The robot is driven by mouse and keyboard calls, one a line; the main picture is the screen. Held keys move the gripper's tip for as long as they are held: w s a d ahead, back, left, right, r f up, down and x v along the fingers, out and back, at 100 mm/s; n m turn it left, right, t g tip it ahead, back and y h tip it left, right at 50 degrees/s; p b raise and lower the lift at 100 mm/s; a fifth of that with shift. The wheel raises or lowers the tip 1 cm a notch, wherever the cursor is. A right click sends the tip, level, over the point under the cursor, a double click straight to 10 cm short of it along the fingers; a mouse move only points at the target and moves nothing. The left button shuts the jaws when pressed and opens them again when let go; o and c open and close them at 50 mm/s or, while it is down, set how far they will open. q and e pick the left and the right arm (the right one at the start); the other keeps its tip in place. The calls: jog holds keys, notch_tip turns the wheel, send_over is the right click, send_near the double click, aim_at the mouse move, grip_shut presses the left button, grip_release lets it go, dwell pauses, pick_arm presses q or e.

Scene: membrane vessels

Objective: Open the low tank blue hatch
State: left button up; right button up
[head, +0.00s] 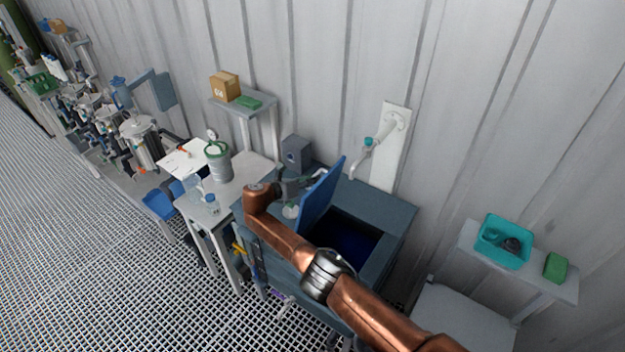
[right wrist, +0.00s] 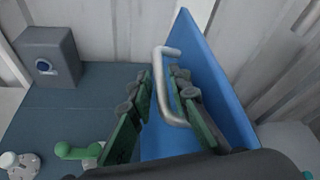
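The blue hatch (head: 322,194) stands raised on the low tank (head: 388,215), leaning near upright. The opening beside it shows a dark blue inside. In the right wrist view the hatch (right wrist: 205,85) fills the middle right, and its grey bar handle (right wrist: 165,85) stands out from its face. My right gripper (head: 310,180) is at the handle side of the hatch, partly hidden by the hatch. In the right wrist view its green-padded fingers (right wrist: 160,85) are apart, with the handle between them and gaps visible. My left gripper is out of view.
A grey box with a round dial (head: 296,152) stands at the tank's back corner. A wall tap (head: 372,142) is behind the tank. A table with a metal canister (head: 217,161) is to the left. A shelf with a teal bin (head: 503,241) is at the right.

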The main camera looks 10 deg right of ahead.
jog(key=v, duration=1.1)
jog(key=shift+a, duration=0.1)
